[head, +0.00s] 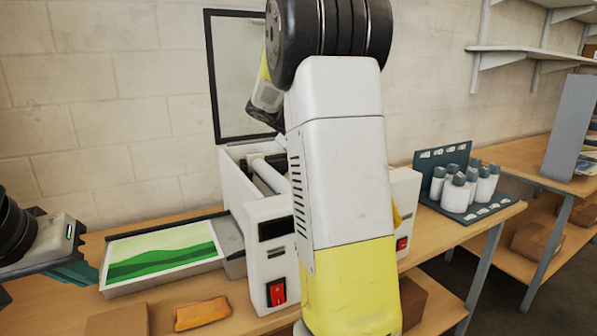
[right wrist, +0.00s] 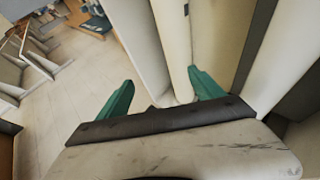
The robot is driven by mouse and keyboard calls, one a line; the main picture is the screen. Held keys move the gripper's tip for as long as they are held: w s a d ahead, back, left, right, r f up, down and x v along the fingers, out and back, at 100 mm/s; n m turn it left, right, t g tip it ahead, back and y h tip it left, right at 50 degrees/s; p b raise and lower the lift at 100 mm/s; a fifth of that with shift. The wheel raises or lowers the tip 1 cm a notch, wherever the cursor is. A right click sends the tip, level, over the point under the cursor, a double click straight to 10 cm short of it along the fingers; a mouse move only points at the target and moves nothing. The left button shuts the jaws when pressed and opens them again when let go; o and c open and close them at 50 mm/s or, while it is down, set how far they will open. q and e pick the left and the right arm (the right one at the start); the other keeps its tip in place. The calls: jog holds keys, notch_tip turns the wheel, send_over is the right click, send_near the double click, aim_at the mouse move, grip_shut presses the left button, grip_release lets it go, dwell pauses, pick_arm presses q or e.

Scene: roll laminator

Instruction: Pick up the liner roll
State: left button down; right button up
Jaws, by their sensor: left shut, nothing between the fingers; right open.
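The laminator (head: 262,222) stands on the bench, its middle hidden behind my right arm in the head view. A pale roll (head: 268,172) shows inside its open top; I cannot tell for sure that it is the liner roll. In the right wrist view, my right gripper (right wrist: 160,76) is open, its teal fingers spread. A long pale cylinder (right wrist: 172,40), likely the liner roll, runs between the fingers, closer to the right one. Whether they touch is unclear. My left gripper (head: 80,272) is shut and empty at the left, beside the printed sheet.
A green printed sheet (head: 160,256) lies on a tray left of the laminator. An orange-brown block (head: 202,313) lies at the bench front. A rack of several white bottles (head: 455,193) stands at the right.

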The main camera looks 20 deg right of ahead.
jog(key=shift+n+h, duration=0.4)
jog(key=shift+h, duration=0.2)
jog(key=w+d+f, duration=0.1)
jog(key=f, duration=0.2)
jog(key=w+d+f, duration=0.2)
jog(key=f, duration=0.2)
jog(key=w+d+f, duration=0.2)
jog(key=f, duration=0.1)
jog(key=shift+w+f, duration=0.2)
jog(key=shift+w, duration=0.05)
grip_shut()
